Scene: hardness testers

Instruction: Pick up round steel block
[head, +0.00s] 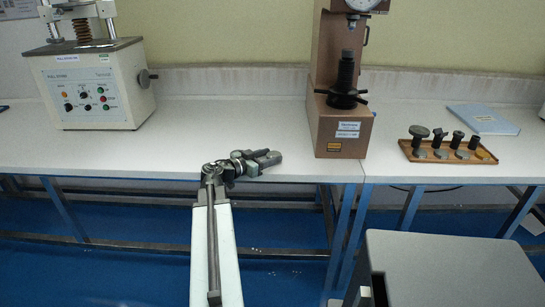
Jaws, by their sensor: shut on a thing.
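My gripper (268,158) is over the front edge of the white bench, left of the brown hardness tester, and points to the right. It is shut on a small grey thing at its tip, which I take to be the round steel block. The block's outline is too small and too much covered by the jaws to make out clearly. An orange-brown tray (478,158) at the right holds several dark metal pieces with round ends and small discs. My gripper is well to the left of this tray.
A brown hardness tester (341,135) with a dial stands right of my gripper. A cream tester (95,90) with knobs stands at the left. A blue booklet (484,118) lies behind the tray. A grey cabinet (450,265) is at the lower right. The bench (220,125) between the testers is clear.

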